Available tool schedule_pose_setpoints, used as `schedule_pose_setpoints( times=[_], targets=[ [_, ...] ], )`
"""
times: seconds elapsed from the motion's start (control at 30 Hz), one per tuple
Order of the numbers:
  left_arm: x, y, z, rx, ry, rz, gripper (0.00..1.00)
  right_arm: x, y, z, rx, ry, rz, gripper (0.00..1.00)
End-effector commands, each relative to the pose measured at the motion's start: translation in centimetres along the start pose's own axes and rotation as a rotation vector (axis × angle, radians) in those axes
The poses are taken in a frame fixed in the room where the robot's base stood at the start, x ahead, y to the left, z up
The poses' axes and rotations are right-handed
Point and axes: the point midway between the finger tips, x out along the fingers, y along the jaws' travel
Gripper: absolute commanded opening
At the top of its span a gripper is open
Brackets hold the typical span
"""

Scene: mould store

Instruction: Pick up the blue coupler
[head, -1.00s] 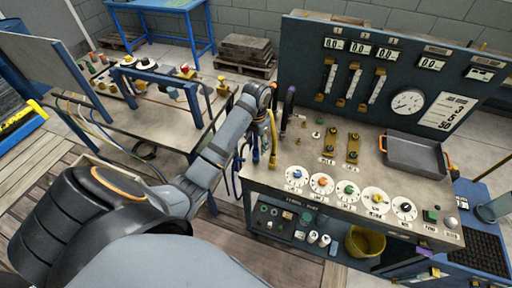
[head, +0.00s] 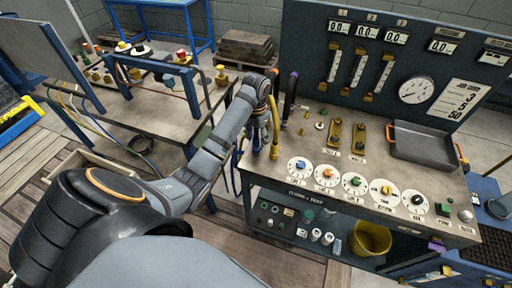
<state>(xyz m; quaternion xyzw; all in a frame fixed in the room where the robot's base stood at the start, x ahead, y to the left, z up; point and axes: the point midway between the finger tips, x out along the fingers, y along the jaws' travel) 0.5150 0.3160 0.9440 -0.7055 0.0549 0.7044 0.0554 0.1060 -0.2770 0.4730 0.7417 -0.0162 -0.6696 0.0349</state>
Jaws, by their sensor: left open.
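A small upright blue piece, which looks like the blue coupler (head: 256,139), stands at the left edge of the grey test bench (head: 400,170). It is partly covered by my left gripper (head: 263,127), which is just above and around it; I cannot tell whether they touch. The left gripper is open and its fingers are small and partly hidden by the wrist. A yellow coupler or hose (head: 275,140) stands close to its right. A dark purple-tipped one (head: 290,95) and an orange-tipped one (head: 274,80) stand behind. My right gripper is not in view.
Several round dials (head: 354,183) line the bench front. A grey tray (head: 423,145) sits at the back right, below a gauge panel (head: 395,60). Blue and dark hoses hang by the bench's left side. A second workbench (head: 160,110) stands left, beyond a floor gap.

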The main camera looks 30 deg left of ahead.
Motion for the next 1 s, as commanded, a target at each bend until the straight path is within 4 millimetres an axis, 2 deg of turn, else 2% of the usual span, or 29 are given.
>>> schedule_pose_setpoints(
  times=[0.03, 0.07, 0.23, 0.4, 0.47, 0.8, 0.83, 1.0],
  targets=[
    [1.8, -0.1, 0.0, 0.000, -0.001, 0.000, 0.56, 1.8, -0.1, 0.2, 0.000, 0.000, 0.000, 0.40],
    [2.3, -0.2, 0.0, 0.000, -0.001, 0.000, 0.56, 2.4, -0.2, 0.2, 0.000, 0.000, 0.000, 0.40],
    [3.7, -0.1, 0.0, 0.002, -0.001, 0.002, 0.56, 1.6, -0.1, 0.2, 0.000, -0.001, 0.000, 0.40],
    [3.8, -0.1, 0.0, 0.002, -0.001, 0.001, 0.56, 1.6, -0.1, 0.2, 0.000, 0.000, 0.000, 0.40],
    [3.8, -0.1, 0.0, 0.002, 0.000, 0.001, 0.49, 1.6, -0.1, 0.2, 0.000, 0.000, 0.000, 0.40],
    [3.8, -0.1, -0.1, 0.001, 0.000, 0.001, 0.03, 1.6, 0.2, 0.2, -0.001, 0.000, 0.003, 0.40],
    [3.8, -0.1, -0.1, 0.001, 0.000, 0.001, 0.00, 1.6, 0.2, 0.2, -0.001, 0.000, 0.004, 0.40],
    [3.7, -0.1, -0.1, 0.002, 0.001, 0.001, 0.00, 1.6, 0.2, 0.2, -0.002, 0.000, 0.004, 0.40]
  ],
)
